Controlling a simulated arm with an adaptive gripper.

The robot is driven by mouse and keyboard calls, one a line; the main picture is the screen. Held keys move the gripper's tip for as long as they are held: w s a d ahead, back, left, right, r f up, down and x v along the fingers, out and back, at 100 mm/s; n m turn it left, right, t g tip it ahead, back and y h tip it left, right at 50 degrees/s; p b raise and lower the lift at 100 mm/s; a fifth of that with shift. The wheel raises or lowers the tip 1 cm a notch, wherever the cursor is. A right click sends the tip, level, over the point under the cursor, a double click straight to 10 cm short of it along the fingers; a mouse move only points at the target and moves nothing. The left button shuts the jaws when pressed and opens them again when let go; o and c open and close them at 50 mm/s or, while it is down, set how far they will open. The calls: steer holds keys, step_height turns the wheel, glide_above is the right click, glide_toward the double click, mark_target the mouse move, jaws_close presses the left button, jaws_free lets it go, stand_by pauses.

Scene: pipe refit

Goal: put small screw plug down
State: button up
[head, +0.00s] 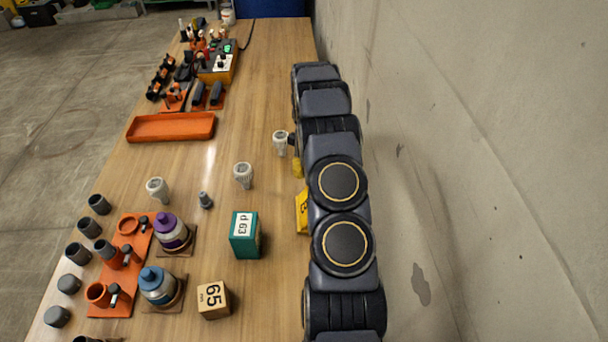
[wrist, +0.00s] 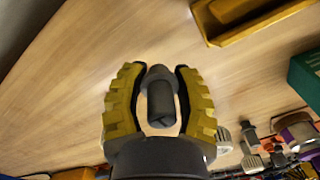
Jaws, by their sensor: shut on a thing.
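In the wrist view, the small screw plug (wrist: 160,98) is a dark grey piece with a rounded, narrower end. It sits between the two yellow ribbed fingers of my gripper (wrist: 160,88), which are shut on it. Bare wood shows around it; I cannot tell whether it touches the table. In the head view my gripper (head: 296,158) is mostly hidden by my arm, with a bit of yellow finger showing beside a white-grey fitting. Another small grey plug-like fitting (head: 205,200) stands on the table.
A yellow tray (wrist: 240,32) lies near the gripper, mostly hidden by my arm in the head view. A green box (head: 245,236), a cardboard box (head: 213,300) and pale fittings (head: 243,175) stand left. The wall (head: 450,150) is close on the right.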

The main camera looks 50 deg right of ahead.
steer(key=shift+w+d+f, duration=0.35)
steer(key=shift+f, duration=0.2)
steer(key=shift+w+f, duration=0.1)
steer(key=shift+f, duration=1.5)
steer(key=shift+f, duration=0.15)
steer(key=o, duration=1)
